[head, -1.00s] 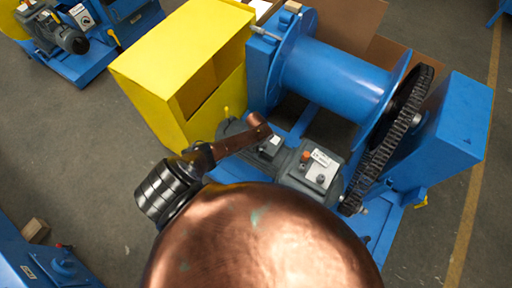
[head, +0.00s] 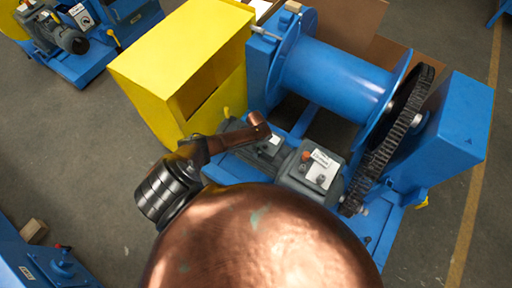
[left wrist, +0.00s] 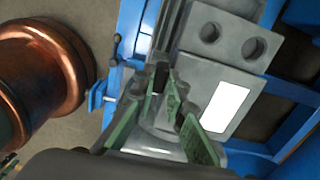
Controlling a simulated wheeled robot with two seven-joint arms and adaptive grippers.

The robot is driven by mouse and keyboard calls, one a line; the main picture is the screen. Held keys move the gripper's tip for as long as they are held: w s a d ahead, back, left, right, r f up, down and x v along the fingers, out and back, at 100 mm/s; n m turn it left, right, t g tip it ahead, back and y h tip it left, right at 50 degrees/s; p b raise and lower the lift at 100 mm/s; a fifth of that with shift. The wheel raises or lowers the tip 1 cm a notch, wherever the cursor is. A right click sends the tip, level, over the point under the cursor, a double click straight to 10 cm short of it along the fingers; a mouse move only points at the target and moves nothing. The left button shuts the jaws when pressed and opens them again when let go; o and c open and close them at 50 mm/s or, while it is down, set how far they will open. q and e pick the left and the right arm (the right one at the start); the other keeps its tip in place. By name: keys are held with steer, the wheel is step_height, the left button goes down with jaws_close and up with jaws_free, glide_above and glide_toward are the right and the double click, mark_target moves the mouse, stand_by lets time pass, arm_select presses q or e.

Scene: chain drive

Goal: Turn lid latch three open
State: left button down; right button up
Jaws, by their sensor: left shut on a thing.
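My left gripper (left wrist: 166,80) shows in the left wrist view, its green fingers converging beside a grey motor housing (left wrist: 178,128). Its tips are shut on a small dark piece (left wrist: 161,72), mostly hidden between them, which fits lid latch three. In the head view, my copper left arm reaches over the blue chain-drive winch. The gripper tips and the held latch are not clear there. The grey control box (head: 298,182) with a white label sits on the winch base. My right gripper is not in view.
The blue drum (head: 330,82) and dark chain (head: 385,150) stand behind and right of the motor. A yellow guard (head: 150,80) stands at the left. In the wrist view, a lever (left wrist: 114,72) rises beside the blue frame (left wrist: 130,22). Open floor (head: 90,150) lies left.

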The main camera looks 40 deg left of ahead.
arm_select(q)
steer(key=shift+m, duration=0.3)
steer(key=c, duration=2)
jaws_free()
steer(key=shift+o, duration=0.2)
step_height(320, 180, up, 12)
